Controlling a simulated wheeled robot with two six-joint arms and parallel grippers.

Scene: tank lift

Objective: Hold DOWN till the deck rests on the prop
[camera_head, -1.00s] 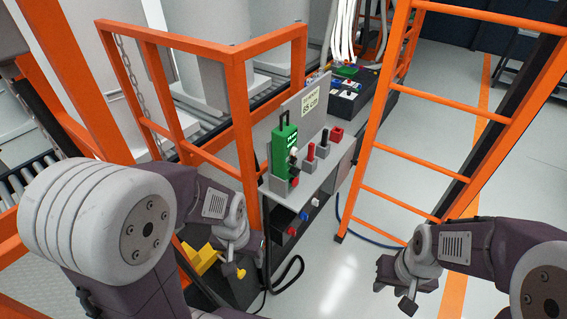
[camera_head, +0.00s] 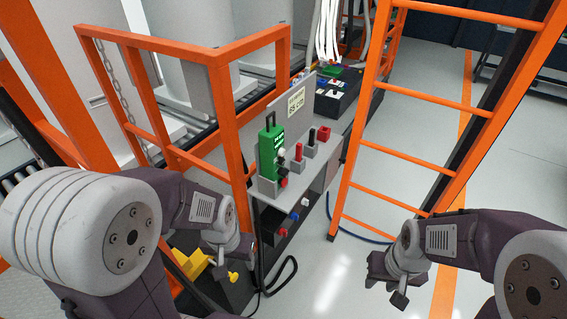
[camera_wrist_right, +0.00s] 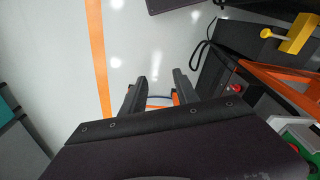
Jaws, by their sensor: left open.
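A grey control stand (camera_head: 290,190) is in the middle of the head view. On it are a green box (camera_head: 271,153) with a dark handle, red and black levers (camera_head: 299,152) and red buttons (camera_head: 283,181). I cannot read which control is DOWN. My left gripper (camera_head: 226,262) is open, left of and below the stand, near a yellow part (camera_head: 190,264). My right gripper (camera_head: 393,285) is right of the stand, over the floor. In the right wrist view its two fingers (camera_wrist_right: 160,92) are apart with nothing between them. I cannot make out the deck or prop.
Orange railing (camera_head: 216,100) stands behind and left of the stand. An orange ladder (camera_head: 400,155) leans to its right. A black cable (camera_head: 283,280) loops on the floor below the stand. The pale floor (camera_head: 335,280) between the stand and my right gripper is clear.

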